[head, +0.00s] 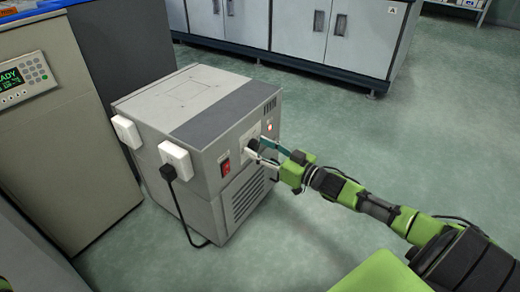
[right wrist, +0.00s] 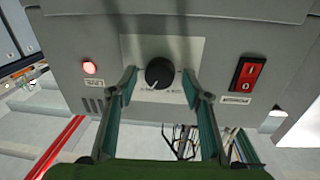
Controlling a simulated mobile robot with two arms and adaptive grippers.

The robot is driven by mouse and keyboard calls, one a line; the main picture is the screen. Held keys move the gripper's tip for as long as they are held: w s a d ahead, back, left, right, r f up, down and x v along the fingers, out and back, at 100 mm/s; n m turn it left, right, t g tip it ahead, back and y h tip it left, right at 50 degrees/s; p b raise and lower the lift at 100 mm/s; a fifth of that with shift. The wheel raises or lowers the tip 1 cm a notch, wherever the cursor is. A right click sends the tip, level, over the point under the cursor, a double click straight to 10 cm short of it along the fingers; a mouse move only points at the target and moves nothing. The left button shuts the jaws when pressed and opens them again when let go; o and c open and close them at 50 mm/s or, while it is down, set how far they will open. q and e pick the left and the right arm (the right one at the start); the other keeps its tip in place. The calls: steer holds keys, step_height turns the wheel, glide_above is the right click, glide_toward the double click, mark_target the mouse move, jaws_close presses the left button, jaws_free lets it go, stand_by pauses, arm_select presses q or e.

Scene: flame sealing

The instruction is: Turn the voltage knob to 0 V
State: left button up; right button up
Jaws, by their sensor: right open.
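The voltage knob (right wrist: 159,73) is a round black dial on a pale plate on the front of a grey power unit (head: 190,100). In the right wrist view a light mark shows on its face, but the scale is too small to read. My right gripper (right wrist: 160,82) is open, with one finger on each side of the knob. I cannot tell whether the fingers touch it. In the head view the right gripper (head: 262,150) reaches the unit's front from the right and partly hides the knob. My left gripper is not in view.
A red rocker switch (right wrist: 246,74) and a lit red lamp (right wrist: 90,68) flank the knob plate. A black plug (head: 168,172) and cable hang on the unit's left side. A cabinet with a display (head: 25,78) stands at left. Floor at right is clear.

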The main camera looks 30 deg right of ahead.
steer(key=c, duration=1.1)
